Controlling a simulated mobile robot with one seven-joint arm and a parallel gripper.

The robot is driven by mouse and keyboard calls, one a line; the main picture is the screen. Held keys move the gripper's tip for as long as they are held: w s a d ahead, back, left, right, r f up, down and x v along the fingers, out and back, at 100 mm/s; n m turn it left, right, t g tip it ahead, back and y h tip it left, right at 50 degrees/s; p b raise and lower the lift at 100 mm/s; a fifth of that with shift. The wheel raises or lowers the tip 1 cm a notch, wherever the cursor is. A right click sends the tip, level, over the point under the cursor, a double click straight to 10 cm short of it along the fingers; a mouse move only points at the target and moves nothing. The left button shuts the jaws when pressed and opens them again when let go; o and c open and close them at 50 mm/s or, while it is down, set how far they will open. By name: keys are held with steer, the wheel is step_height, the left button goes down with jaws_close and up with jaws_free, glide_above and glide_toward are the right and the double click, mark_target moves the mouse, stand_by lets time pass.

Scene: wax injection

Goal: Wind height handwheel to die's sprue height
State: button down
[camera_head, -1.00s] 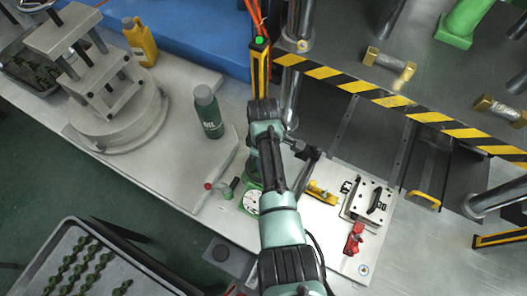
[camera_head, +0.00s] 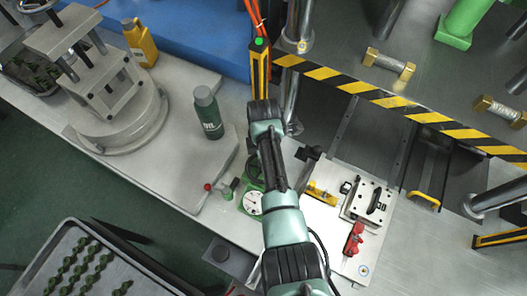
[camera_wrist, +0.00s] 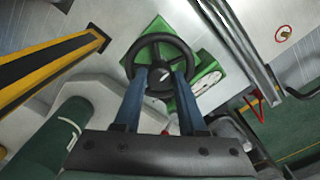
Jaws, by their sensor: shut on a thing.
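In the wrist view the black spoked handwheel (camera_wrist: 158,38) sits over a green base (camera_wrist: 207,62) with a white dial beside it. The two blue fingers of my gripper (camera_wrist: 160,75) reach to the near side of the wheel and are shut on it. In the head view my arm hides the wheel and fingertips, while the white dial (camera_head: 252,203) and part of the green stand show left of the arm. To the right, a metal block (camera_head: 368,205) that looks like the die lies on a pale plate (camera_head: 322,228). I cannot make out its sprue.
A green oil bottle (camera_head: 209,113) stands left of my arm. Yellow and red clamps (camera_head: 354,240) sit beside the block. A yellow-black striped edge (camera_head: 383,98) runs along the press. A tray of dark green parts (camera_head: 66,228) is at lower left.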

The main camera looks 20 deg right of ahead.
steer(key=shift+w+r, duration=0.1)
steer(key=shift+c, duration=2.4)
jaws_free()
step_height(320, 180, up, 13)
steer(key=b, duration=0.2)
